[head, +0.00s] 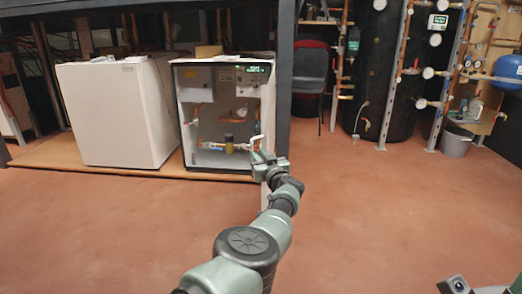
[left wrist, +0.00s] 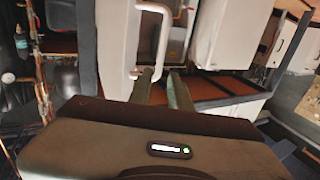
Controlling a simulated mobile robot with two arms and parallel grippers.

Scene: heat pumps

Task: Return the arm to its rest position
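My left arm reaches forward from the bottom of the head view. Its gripper (head: 262,152) is in front of the right edge of an open-fronted heat pump (head: 218,115). In the left wrist view the two fingers of the left gripper (left wrist: 162,88) stand apart with a gap and nothing visible between them. A white bent handle (left wrist: 163,30) is just beyond the fingertips; I cannot tell whether a finger touches it. The handle also shows beside the gripper in the head view (head: 257,140).
A closed white unit (head: 115,113) stands left of the open heat pump on a wooden platform (head: 60,158). A dark post (head: 285,75) rises beside the gripper. A black tank (head: 385,75), pipes and a grey bucket (head: 456,140) stand back right. The red floor (head: 380,215) is clear.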

